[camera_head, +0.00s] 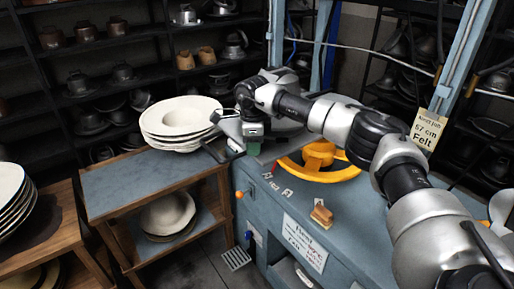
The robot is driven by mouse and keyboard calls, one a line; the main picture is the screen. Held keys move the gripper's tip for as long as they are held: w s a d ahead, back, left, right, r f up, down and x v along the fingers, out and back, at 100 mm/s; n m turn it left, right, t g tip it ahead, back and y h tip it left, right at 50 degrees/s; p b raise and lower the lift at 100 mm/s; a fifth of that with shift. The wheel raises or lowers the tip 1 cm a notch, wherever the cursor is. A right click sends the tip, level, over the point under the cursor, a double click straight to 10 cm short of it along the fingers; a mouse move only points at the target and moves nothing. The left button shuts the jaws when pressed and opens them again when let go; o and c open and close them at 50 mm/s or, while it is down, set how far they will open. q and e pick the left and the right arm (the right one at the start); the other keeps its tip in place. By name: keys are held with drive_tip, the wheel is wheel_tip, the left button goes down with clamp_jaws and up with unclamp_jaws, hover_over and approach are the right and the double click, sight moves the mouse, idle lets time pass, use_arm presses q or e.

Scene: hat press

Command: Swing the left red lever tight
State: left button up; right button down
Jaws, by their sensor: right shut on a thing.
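My right arm reaches in from the right across the blue press (275,205). My right gripper (222,150) is at the far left corner of the press, close beside the stack of white hats. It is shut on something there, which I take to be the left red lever. A yellow ring-shaped form (318,160) sits on the press top, partly behind the arm. My left gripper is not in view.
White hats (178,117) are stacked on a blue-topped wooden table (120,185), with more hats below. Another hat stack stands at left. A small wooden-backed brush (321,215) lies on the press. Shelves of hats line the back. A tag (427,130) hangs at right.

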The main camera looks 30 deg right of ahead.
drive_tip(key=shift+w+a+r+m, duration=0.1)
drive_tip(key=shift+w+a+m, duration=0.1)
drive_tip(key=shift+m, duration=0.35)
drive_tip(key=shift+w+a+r+m, duration=0.1)
drive_tip(key=shift+w+m, duration=0.05)
drive_tip(key=shift+m, duration=0.4)
drive_tip(key=c, duration=1)
unclamp_jaws()
drive_tip(key=shift+f, duration=0.1)
wheel_tip(320, 180, up, 11)
drive_tip(key=b, duration=0.3)
drive_tip(key=shift+f, duration=0.15)
